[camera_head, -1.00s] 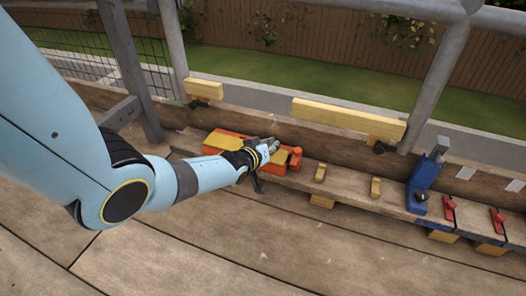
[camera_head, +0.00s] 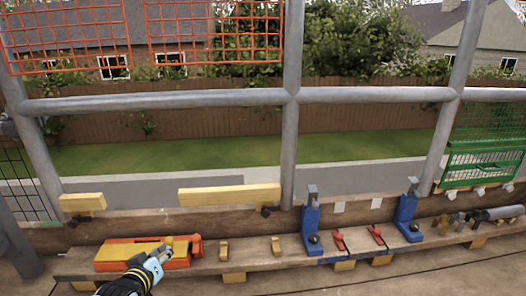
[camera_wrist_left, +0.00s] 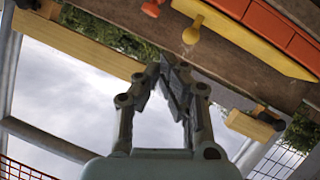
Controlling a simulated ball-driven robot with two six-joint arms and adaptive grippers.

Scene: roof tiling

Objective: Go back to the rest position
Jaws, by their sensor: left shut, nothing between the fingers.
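My left gripper (camera_head: 160,256) is at the lower left of the head view, in front of an orange and yellow block (camera_head: 115,254) on the wooden ledge. In the wrist view the left gripper (camera_wrist_left: 178,72) has its fingers together with nothing between them. The orange and yellow piece also shows at the upper right of the wrist view (camera_wrist_left: 285,30), apart from the fingertips. In the head view the gripper overlaps part of the block; whether they touch is unclear. My right gripper is not seen.
Yellow bars (camera_head: 230,195) sit along the back board. Grey rails (camera_head: 190,101) stand behind, and a green basket (camera_head: 485,163) is at right.

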